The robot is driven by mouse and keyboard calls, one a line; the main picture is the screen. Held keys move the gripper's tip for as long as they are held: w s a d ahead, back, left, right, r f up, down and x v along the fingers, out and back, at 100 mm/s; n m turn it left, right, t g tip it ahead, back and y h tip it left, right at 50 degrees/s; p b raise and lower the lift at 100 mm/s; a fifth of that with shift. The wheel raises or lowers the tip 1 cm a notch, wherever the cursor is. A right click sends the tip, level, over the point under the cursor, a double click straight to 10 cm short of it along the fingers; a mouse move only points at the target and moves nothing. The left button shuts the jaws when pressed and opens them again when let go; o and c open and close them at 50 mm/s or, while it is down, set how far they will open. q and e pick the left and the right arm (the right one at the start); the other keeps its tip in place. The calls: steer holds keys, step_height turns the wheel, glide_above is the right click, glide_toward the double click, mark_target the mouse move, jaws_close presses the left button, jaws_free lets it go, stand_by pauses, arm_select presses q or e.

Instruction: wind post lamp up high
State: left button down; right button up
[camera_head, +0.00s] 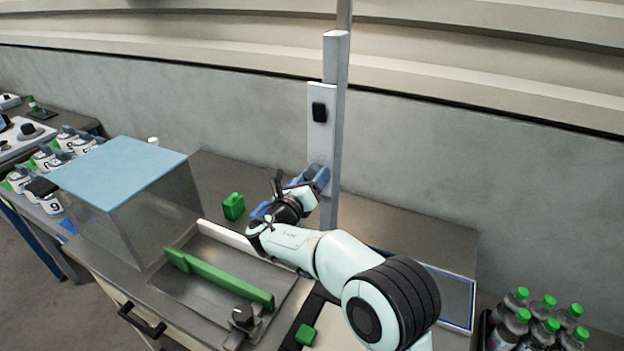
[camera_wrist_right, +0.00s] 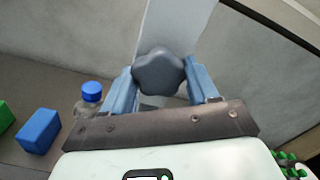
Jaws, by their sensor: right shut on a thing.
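A grey post (camera_head: 335,115) stands upright at the back of the bench, with a pale plate bearing a small black block (camera_head: 319,112) on its front. A thinner rod continues above the post and leaves the picture. No lamp head can be made out. My right gripper (camera_head: 316,179) is at the lower part of the post. In the right wrist view its blue fingers (camera_wrist_right: 161,88) are shut on a dark grey lobed knob (camera_wrist_right: 160,73), one on each side, in front of the post (camera_wrist_right: 178,28). The knob is mostly hidden in the head view. My left gripper is not in view.
A clear box with a blue lid (camera_head: 122,165) stands left. A green bar (camera_head: 220,278) lies across a metal tray, with a green block (camera_head: 233,206) behind. Green-capped bottles (camera_head: 538,322) stand at right. A blue block (camera_wrist_right: 38,131) and blue-capped bottle (camera_wrist_right: 91,99) show in the wrist view.

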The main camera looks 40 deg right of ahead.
steer(key=o, duration=1.1)
steer(key=shift+c, duration=0.2)
steer(key=shift+a, duration=0.1)
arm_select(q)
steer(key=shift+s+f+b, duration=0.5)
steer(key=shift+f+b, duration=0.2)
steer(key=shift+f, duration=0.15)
arm_select(e)
steer(key=v, duration=1.3)
steer(key=shift+s+a, duration=0.1)
steer(key=shift+s, duration=0.05)
